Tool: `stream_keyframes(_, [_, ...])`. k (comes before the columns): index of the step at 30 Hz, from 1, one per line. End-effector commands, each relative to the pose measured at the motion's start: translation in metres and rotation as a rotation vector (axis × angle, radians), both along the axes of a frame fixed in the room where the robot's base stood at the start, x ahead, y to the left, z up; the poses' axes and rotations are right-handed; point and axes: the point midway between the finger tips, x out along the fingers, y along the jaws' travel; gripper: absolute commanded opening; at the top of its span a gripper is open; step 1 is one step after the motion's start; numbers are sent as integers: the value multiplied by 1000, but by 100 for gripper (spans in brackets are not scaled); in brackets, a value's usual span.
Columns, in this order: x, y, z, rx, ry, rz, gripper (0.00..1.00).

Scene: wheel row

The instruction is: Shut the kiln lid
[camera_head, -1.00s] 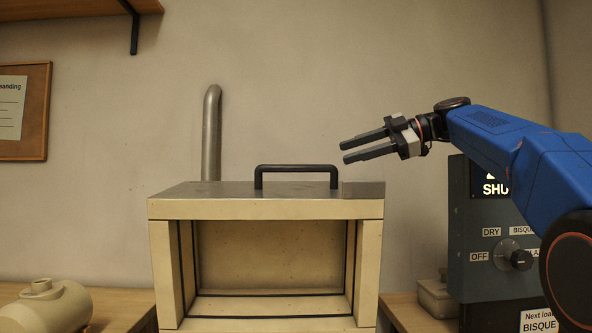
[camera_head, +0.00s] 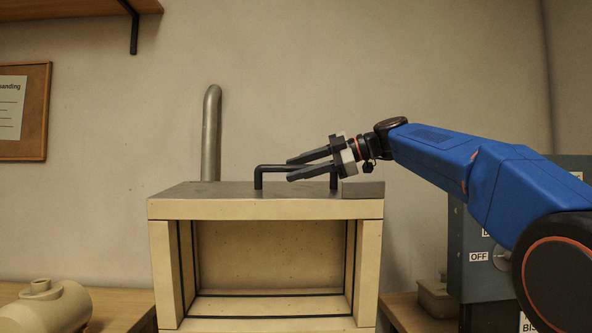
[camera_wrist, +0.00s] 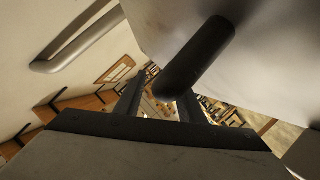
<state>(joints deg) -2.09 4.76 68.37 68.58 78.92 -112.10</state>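The bar lies close to the fingers in the wrist view. I cannot tell whether they touch it.
A metal pipe (camera_head: 212,135) rises behind the kiln's left side. A dark control box (camera_head: 470,270) stands at right, partly hidden by my arm. A clay vessel (camera_head: 45,305) lies on a wooden bench at lower left. The wall space above the kiln is clear.

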Motion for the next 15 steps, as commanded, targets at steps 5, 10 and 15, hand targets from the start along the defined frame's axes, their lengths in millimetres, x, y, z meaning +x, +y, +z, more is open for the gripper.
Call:
stream_keyframes(5, [1,7,-2,0,0,1,36])
stream_keyframes(10, [2,7,-2,-1,0,1,36])
stream_keyframes(15, [2,7,-2,0,0,0,12])
